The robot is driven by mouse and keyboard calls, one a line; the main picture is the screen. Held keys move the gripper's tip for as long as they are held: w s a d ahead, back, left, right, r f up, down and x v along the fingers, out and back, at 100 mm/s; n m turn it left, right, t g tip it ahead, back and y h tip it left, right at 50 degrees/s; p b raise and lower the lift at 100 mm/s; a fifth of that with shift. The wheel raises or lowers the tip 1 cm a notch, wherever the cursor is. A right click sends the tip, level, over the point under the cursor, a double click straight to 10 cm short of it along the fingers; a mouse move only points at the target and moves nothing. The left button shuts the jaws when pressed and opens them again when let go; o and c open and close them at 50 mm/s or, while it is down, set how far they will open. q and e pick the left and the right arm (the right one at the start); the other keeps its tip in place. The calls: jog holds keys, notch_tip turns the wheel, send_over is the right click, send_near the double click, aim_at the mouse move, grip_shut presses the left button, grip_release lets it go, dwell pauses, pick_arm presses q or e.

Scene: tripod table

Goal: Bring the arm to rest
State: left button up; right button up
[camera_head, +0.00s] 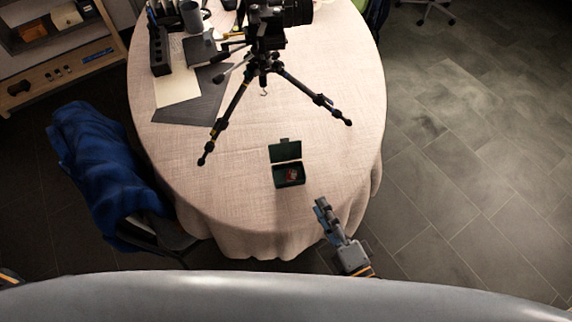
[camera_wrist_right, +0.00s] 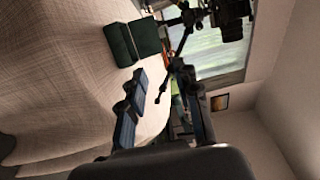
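My right gripper (camera_head: 323,208) is over the table's front right edge, to the right of and nearer than a small dark green box. In the right wrist view its two fingers (camera_wrist_right: 163,76) stand apart with nothing between them. The green box (camera_head: 287,175) stands on the table with its lid raised and a small red item inside. The box also shows in the right wrist view (camera_wrist_right: 132,42), beyond the fingertips. My left gripper is not in view; only a bit of my left arm shows at the left edge.
A cloth-covered table (camera_head: 235,170) carries a black tripod with a camera (camera_head: 265,65), papers and a dark organizer (camera_head: 160,50). A chair with a blue cloth (camera_head: 95,165) stands at the left. The tiled floor (camera_head: 470,160) at the right is clear.

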jog(key=shift+s+d, duration=0.1)
jog(key=shift+s, duration=0.1)
jog(key=shift+w, duration=0.1)
